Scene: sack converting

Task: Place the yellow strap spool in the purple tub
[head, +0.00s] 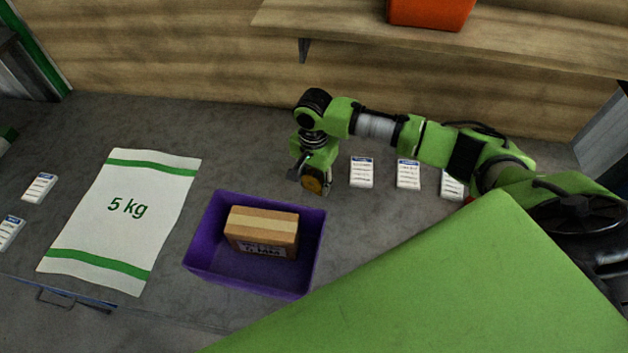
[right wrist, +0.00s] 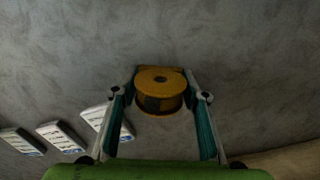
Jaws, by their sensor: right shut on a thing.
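The yellow strap spool (right wrist: 159,91) is between the fingers of my right gripper (right wrist: 160,100) in the right wrist view. In the head view the right gripper (head: 311,180) is shut on the spool (head: 314,184), just behind and right of the purple tub's far right corner. The purple tub (head: 210,275) stands on the grey worktop and holds a brown cardboard box (head: 262,226) with a label on its front. Bare floor shows in the tub around the box. My left gripper is not in view.
A white sack marked 5 kg (head: 127,208) lies flat left of the tub. White label cards (head: 361,172) lie right of the gripper, and more (head: 40,187) lie at the far left. An orange bin (head: 430,10) sits on the wooden shelf (head: 340,27) above.

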